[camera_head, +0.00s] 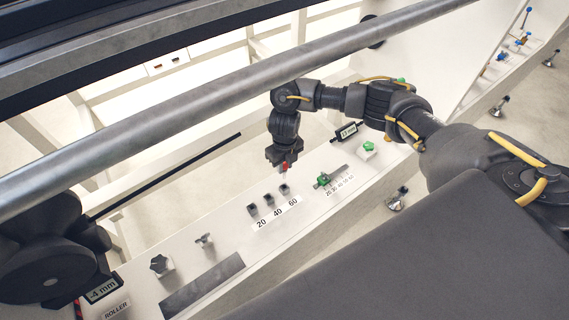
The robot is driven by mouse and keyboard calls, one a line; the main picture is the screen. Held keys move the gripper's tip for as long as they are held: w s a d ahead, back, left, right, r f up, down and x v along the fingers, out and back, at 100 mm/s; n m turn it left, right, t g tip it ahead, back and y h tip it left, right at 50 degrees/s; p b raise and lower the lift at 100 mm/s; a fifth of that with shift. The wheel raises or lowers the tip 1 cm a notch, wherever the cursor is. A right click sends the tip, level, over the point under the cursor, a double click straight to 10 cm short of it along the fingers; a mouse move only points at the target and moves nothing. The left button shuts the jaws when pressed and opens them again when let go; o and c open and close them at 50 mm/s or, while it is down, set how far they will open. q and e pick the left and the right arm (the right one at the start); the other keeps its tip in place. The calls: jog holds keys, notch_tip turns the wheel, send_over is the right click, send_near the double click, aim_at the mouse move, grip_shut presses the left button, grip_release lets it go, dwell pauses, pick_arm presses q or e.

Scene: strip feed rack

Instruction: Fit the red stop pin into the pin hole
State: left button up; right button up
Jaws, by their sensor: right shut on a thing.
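The red stop pin (286,166) is small in the head view, held point down at the tip of my right gripper (284,161). The right gripper is shut on it, above the white rack panel (222,222) and apart from it. The pin is mostly covered by the dark jaws. I cannot make out which opening is the pin hole. Dark parts of my left arm show at the lower left, but its gripper is not in view.
Small dark blocks (268,199) stand by the 20, 40, 60 label (277,212). A green knob (323,179) sits on a scale, another green knob (368,146) farther right. A dark knob (160,264) is at lower left. A thick grey roller (200,109) crosses above.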

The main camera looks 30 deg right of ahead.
aim_at(285, 173)
jog(key=shift+f+b, duration=0.35)
jog(key=shift+f, duration=0.25)
jog(key=shift+f+b, duration=0.35)
jog(key=shift+f, duration=0.05)
jog(key=shift+f+b, duration=1.15)
jog(key=shift+f, duration=0.2)
jog(key=shift+f+b, duration=2)
jog(key=o, duration=1)
jog(key=shift+o, duration=0.2)
